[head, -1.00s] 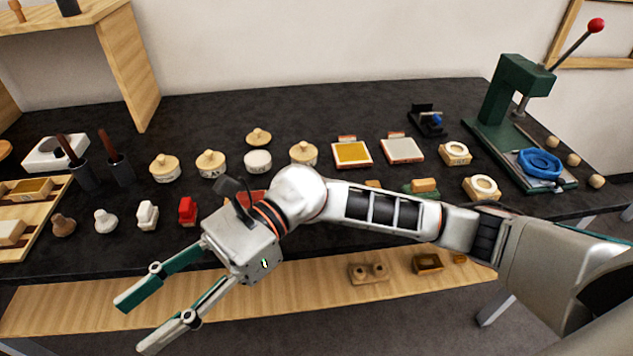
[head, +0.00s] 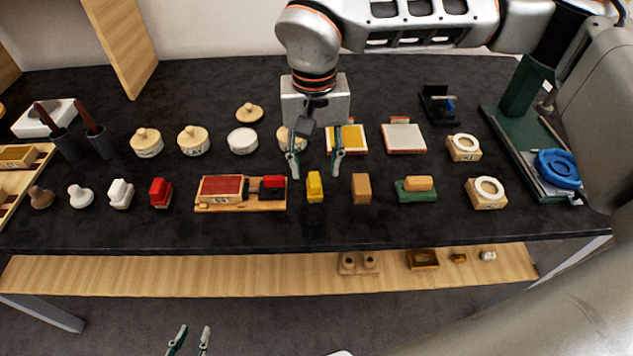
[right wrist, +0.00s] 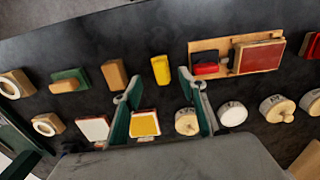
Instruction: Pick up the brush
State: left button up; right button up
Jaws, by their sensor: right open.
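No thing here is plainly a brush. A tan block on a green base (head: 416,189) lies right of centre on the black table; it also shows in the right wrist view (right wrist: 69,81). Two dark cups at the left hold brown-handled tools (head: 96,133), whose lower ends are hidden. My right gripper (head: 315,172) is open and empty, pointing down over the table. A yellow block (head: 314,187) lies just beyond its fingertips, in line with the gap, in the right wrist view (right wrist: 161,69). My left gripper (head: 194,330) shows only its parted fingertips at the bottom edge, low in front of the table.
A tan upright block (head: 362,189) stands right of the yellow one. A wooden tray with a red pad (head: 221,188) lies left of it. Round lidded pots (head: 194,140) and a yellow pad (head: 346,139) are behind. A green press (head: 530,110) stands at the right.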

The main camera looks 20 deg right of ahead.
aim_at(314, 178)
notch_tip(314, 178, down, 2)
jog(key=f, duration=0.3)
jog(key=w+f, duration=0.1)
jog(key=f, duration=0.1)
grip_shut()
